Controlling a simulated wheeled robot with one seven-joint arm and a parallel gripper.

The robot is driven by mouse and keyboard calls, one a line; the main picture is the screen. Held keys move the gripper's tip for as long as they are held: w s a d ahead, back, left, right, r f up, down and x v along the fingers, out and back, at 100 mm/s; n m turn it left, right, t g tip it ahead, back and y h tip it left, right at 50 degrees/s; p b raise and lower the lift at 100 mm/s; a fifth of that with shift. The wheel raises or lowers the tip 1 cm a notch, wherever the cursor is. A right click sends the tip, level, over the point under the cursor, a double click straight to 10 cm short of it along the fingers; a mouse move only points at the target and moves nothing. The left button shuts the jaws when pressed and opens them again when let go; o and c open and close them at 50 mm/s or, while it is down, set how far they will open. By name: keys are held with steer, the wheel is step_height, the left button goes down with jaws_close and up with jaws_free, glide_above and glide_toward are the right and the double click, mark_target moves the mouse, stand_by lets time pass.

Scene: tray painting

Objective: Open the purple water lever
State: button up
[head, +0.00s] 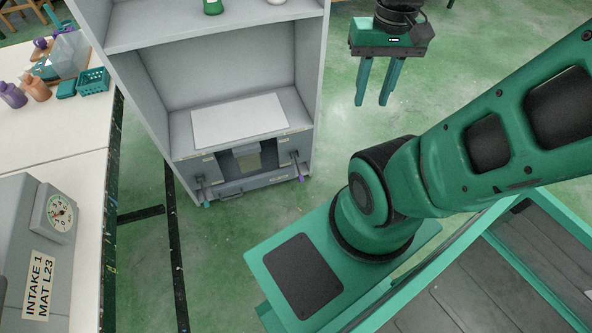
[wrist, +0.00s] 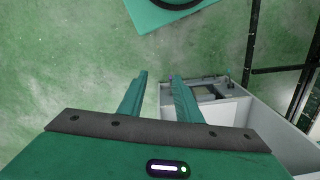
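The purple-tipped lever (head: 300,178) is a small dark arm at the right end of the grey cabinet's low front panel. A similar lever with a teal tip (head: 207,203) is at the left end of that panel. My gripper (head: 371,103) hangs in the air to the right of the cabinet, fingers pointing down, well apart from both levers. Its two fingers are parted with nothing between them, as the wrist view also shows (wrist: 158,76). In the wrist view the panel (wrist: 208,91) appears beyond the right finger; the lever colours cannot be made out there.
The grey cabinet (head: 220,85) has a white board (head: 240,121) on its lower shelf and a green bottle (head: 212,6) above. A white table (head: 50,140) with bottles and a teal basket (head: 93,80) stands left. Green floor in front of the panel is clear.

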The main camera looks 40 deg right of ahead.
steer(key=shift+w, duration=0.15)
steer(key=shift+o, duration=0.6)
steer(key=n, duration=0.3)
glide_above(301, 177)
step_height(301, 177, down, 60)
step_height(301, 177, down, 12)
steer(key=shift+r, duration=0.25)
